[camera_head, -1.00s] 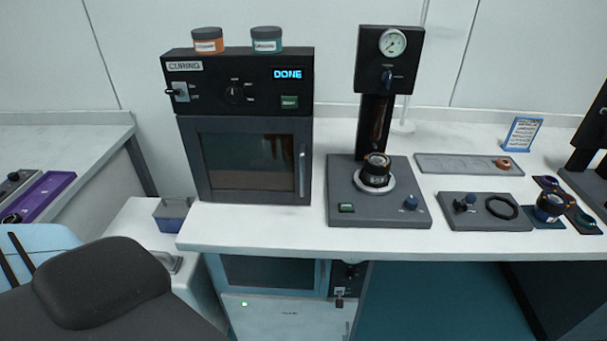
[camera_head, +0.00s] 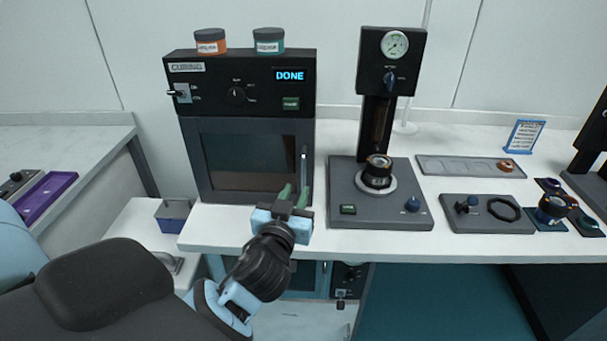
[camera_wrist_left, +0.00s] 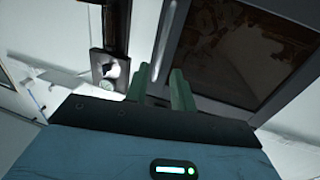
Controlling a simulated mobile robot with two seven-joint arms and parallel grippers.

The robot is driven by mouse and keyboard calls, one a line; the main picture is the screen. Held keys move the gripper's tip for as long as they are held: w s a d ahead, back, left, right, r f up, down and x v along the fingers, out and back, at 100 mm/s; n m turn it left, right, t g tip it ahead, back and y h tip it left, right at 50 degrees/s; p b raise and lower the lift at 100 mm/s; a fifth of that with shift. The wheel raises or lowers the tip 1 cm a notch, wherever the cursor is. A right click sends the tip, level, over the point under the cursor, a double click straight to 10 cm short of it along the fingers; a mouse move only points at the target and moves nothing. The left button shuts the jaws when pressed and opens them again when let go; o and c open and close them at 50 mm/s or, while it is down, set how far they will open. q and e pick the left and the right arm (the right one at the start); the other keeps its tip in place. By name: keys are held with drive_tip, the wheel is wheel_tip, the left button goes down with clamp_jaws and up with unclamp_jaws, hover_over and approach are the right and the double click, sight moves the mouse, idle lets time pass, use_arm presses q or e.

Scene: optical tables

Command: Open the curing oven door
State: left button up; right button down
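The curing oven (camera_head: 240,82) stands on the bench at the left, its display lit with "DONE". Its dark-windowed door (camera_head: 245,163) is shut. The vertical silver handle (camera_head: 304,165) is on the door's right side. My left gripper (camera_head: 293,192) is in front of the door's lower right, near the handle's lower end. In the left wrist view, its two green fingers (camera_wrist_left: 160,88) are apart, and the handle (camera_wrist_left: 162,42) shows ahead in line with the gap between them. Contact with the handle cannot be made out. My right gripper is not in view.
An orange jar (camera_head: 210,42) and a teal jar (camera_head: 269,41) stand on the oven. A press with a gauge (camera_head: 375,195) stands to the right of the oven. A small grey-blue bin (camera_head: 174,213) is at the lower left. A narrow bench strip lies before the door.

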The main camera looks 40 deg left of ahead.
sight(303, 176)
use_arm(q)
drive_tip(key=shift+p+x, duration=0.45)
drive_tip(key=shift+x, duration=3.4)
drive_tip(key=shift+c, duration=0.2)
clamp_jaws()
